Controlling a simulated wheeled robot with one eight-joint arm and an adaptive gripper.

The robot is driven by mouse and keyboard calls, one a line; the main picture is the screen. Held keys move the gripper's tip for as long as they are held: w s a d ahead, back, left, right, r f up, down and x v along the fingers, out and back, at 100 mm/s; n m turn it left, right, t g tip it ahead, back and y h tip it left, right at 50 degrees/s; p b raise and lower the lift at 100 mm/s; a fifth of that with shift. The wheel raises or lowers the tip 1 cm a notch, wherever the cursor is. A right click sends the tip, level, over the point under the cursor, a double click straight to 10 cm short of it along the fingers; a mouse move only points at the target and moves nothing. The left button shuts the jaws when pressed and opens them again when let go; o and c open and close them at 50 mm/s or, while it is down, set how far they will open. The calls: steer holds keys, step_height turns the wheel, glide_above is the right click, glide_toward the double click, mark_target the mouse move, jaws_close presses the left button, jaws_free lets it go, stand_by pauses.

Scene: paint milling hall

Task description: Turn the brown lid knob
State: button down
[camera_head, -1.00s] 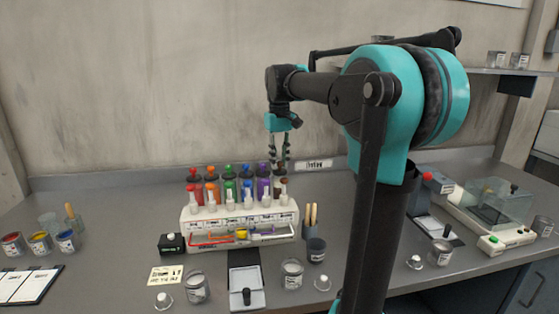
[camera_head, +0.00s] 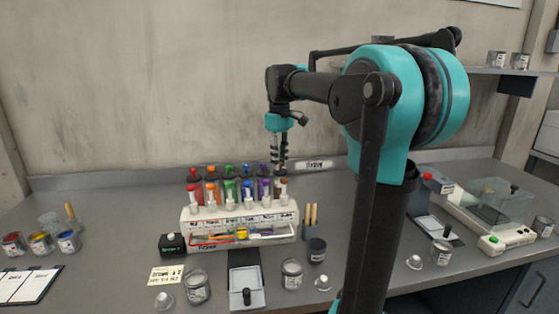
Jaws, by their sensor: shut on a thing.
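My gripper (camera_head: 279,163) points straight down at the right end of the back row of a pigment dispenser rack (camera_head: 240,221). It is shut on the brown lid knob, which is mostly hidden between the fingers. Below it, the brown container (camera_head: 280,187) stands at the rack's right end. The other knobs in the back row show clearly: red (camera_head: 193,170), orange (camera_head: 210,170), green (camera_head: 228,168), blue (camera_head: 246,168) and purple (camera_head: 263,167).
Brushes in a dark cup (camera_head: 317,250) stand right of the rack. Glass jars (camera_head: 291,273) and a tray (camera_head: 246,284) are in front. A small black box (camera_head: 172,243) is at its left.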

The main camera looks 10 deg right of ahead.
mark_target(280, 162)
steer(key=n, duration=0.5)
steer(key=shift+s+n, duration=0.1)
steer(key=shift+n, duration=0.2)
stand_by(0.4)
steer(key=c, duration=1.4)
jaws_free()
step_height(280, 162, up, 12)
